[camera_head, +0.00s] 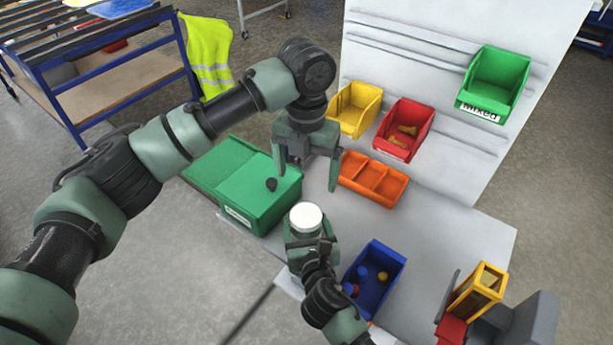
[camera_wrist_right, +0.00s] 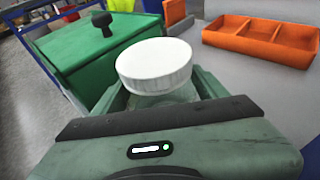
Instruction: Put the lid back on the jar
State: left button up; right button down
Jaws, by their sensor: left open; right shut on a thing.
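The jar (camera_wrist_right: 165,101) is held upright between the fingers of my right gripper (camera_head: 306,243), which is shut on it. The gripper body hides most of the jar. The round white lid (camera_head: 306,217) sits on top of the jar; it also shows in the right wrist view (camera_wrist_right: 154,62). I cannot tell whether it is screwed tight. My left gripper (camera_head: 306,184) is open and empty, pointing down above and just behind the lid, apart from it.
A green box (camera_head: 262,197) with a black knob stands left of the jar. An orange divided tray (camera_head: 372,180) lies behind right, and a blue bin (camera_head: 374,277) with small items at right. Yellow (camera_head: 356,108), red (camera_head: 404,129) and green (camera_head: 496,82) bins are at the back panel.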

aim_at(308, 236)
grip_release()
jog(key=shift+s, duration=0.1)
jog(key=v, duration=0.7)
jog(key=shift+s+d, duration=0.1)
jog(key=shift+s, duration=0.2)
